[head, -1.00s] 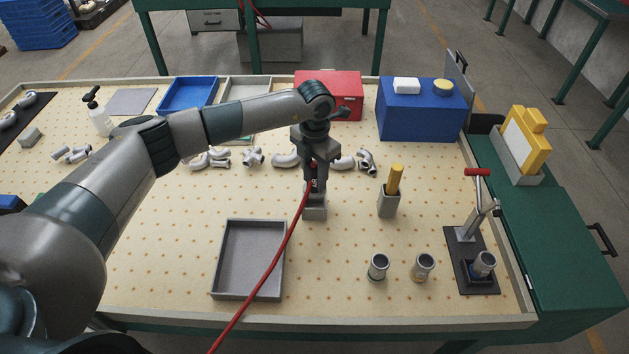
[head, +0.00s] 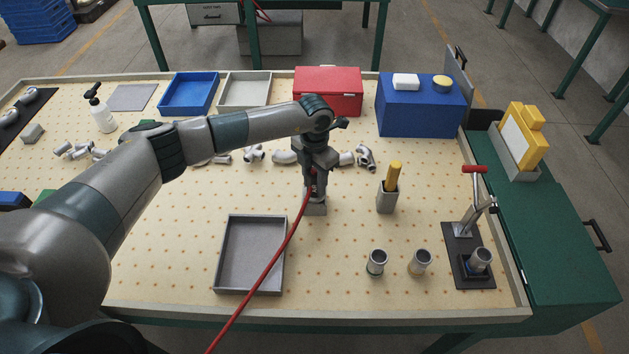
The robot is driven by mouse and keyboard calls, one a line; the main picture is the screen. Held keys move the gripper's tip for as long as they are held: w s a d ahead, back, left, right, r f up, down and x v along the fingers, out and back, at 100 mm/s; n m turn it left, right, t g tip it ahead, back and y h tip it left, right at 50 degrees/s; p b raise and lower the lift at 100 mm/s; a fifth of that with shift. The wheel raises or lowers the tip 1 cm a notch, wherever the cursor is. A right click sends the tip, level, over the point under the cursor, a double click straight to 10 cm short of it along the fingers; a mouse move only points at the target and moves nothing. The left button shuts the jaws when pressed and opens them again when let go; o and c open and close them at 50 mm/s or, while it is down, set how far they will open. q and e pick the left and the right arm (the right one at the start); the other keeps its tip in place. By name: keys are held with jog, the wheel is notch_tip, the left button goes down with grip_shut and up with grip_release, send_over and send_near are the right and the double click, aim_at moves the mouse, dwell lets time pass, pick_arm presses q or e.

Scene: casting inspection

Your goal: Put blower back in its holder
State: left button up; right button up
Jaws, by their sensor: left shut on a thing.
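My left gripper (head: 315,178) points down near the middle of the table and is shut on the blower (head: 313,188). Only a little of the blower shows between the fingers, with its red hose (head: 272,262) running down to the lower edge of the picture. The grey holder (head: 316,208) stands on the table directly under the gripper. The blower's lower end is at the holder's top; I cannot tell how deep it sits. My right gripper is not in view.
A grey cup with a yellow handle (head: 388,198) stands to the right, with two metal cylinders (head: 376,262) in front. A clamp fixture (head: 466,245) is at the right edge. Pipe fittings (head: 254,154) lie behind the gripper.

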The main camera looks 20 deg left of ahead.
aim_at(314, 170)
pick_arm(q)
jog(key=shift+f, duration=0.25)
jog(key=o, duration=1.1)
jog(key=shift+r, duration=0.1)
jog(key=shift+r+b, duration=0.35)
jog(key=shift+r, duration=0.1)
jog(key=r+b, duration=0.2)
jog(key=r, duration=0.1)
jog(key=shift+w+a+r+b, duration=0.15)
jog(key=shift+w+b, duration=0.1)
jog(key=shift+b, duration=0.15)
jog(key=shift+r+b, duration=2.35)
jog(key=shift+r, duration=4.25)
